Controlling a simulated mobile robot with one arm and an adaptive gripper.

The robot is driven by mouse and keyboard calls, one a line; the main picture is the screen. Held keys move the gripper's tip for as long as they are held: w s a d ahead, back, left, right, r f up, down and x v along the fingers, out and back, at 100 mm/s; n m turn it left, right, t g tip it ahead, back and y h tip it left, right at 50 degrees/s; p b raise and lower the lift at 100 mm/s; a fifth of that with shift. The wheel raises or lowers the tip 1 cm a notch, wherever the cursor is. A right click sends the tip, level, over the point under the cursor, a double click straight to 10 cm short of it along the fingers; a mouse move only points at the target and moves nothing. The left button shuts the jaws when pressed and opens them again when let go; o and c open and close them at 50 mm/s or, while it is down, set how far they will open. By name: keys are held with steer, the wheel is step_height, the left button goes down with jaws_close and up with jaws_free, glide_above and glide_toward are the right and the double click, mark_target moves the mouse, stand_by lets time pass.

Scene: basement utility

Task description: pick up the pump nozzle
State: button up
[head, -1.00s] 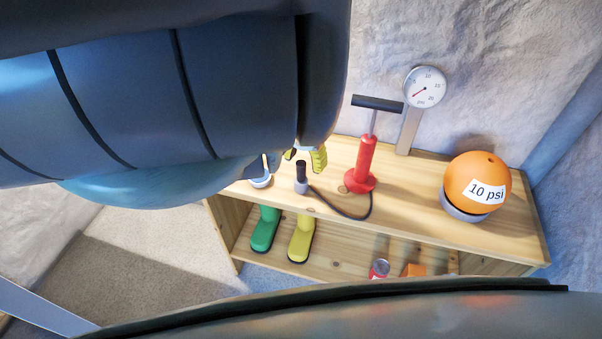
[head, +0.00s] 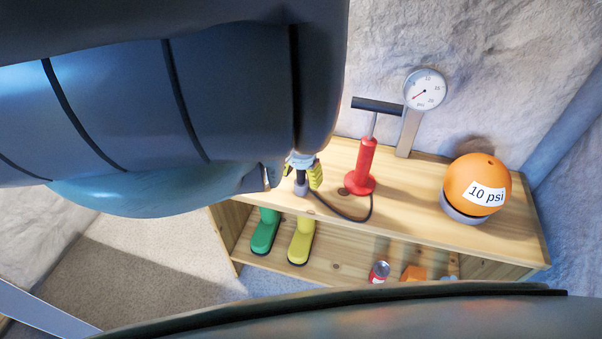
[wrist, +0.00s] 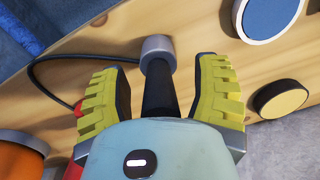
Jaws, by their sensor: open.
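The pump nozzle (wrist: 158,50) is a dark handle with a grey collar, and it stands on the wooden shelf top. In the head view the nozzle (head: 301,190) is partly hidden by my gripper (head: 302,174). A dark hose runs from it to the red pump (head: 364,165), which has a black crossbar handle. In the wrist view my gripper (wrist: 163,95) is open, with its yellow ridged fingers on either side of the dark handle. Gaps show between the handle and both fingers.
The wooden shelf (head: 415,200) also bears a pressure gauge (head: 425,90) on a post and an orange ball (head: 475,182) marked "10 psi".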

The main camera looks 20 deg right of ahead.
jaws_close()
stand_by(0.3)
steer(key=shift+r, duration=0.15)
stand_by(0.3)
